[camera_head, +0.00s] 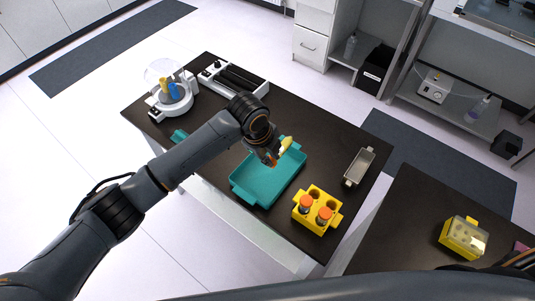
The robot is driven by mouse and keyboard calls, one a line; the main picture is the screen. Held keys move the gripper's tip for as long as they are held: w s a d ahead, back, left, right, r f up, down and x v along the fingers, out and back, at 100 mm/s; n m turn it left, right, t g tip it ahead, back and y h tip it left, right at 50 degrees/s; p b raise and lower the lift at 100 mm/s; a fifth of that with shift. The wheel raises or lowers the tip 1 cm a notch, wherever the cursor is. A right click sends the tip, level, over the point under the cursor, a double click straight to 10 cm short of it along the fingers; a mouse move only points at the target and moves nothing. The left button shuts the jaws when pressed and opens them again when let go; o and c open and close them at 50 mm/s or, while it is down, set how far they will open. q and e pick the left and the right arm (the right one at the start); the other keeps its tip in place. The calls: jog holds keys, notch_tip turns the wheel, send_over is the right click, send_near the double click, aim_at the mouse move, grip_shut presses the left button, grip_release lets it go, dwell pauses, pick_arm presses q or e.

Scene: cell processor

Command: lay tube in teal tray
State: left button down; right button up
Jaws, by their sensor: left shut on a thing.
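The teal tray (268,184) lies on the dark table in front of me, with no tube visible on the part of its floor that shows. My left gripper (279,153) is over the tray's far part, shut on a small yellow-capped tube (286,144). The tube is tilted and partly hidden by the gripper. I cannot tell whether it touches the tray. My right gripper is not in view; only a dark part of an arm shows at the lower right edge.
A yellow rack (331,194) with orange-capped tubes stands right of the tray. A grey tray (358,167) lies farther right. A centrifuge (172,94) and a roller device (231,79) stand at the back left. Another yellow box (462,239) is on the right table.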

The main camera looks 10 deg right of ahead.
pick_arm(q)
jog(key=shift+w, duration=0.4)
jog(key=shift+w+f+b, duration=0.2)
jog(key=shift+f+b, duration=0.05)
jog(key=shift+f, duration=0.2)
jog(key=shift+w+f+b, duration=0.2)
jog(key=shift+f, duration=0.25)
jog(key=shift+s+f+b, duration=0.2)
jog(key=shift+f+b, duration=0.3)
jog(key=shift+f, duration=0.3)
jog(key=shift+s+f+b, duration=0.2)
jog(key=shift+f+b, duration=0.25)
jog(key=shift+f, duration=0.3)
jog(key=shift+f+b, duration=0.35)
jog(key=shift+f, duration=0.3)
jog(key=f, duration=0.1)
jog(key=b, duration=0.8)
send_over(269, 191)
notch_tip(269, 191, down, 8)
jog(key=shift+r, duration=0.1)
jog(key=shift+f, duration=0.8)
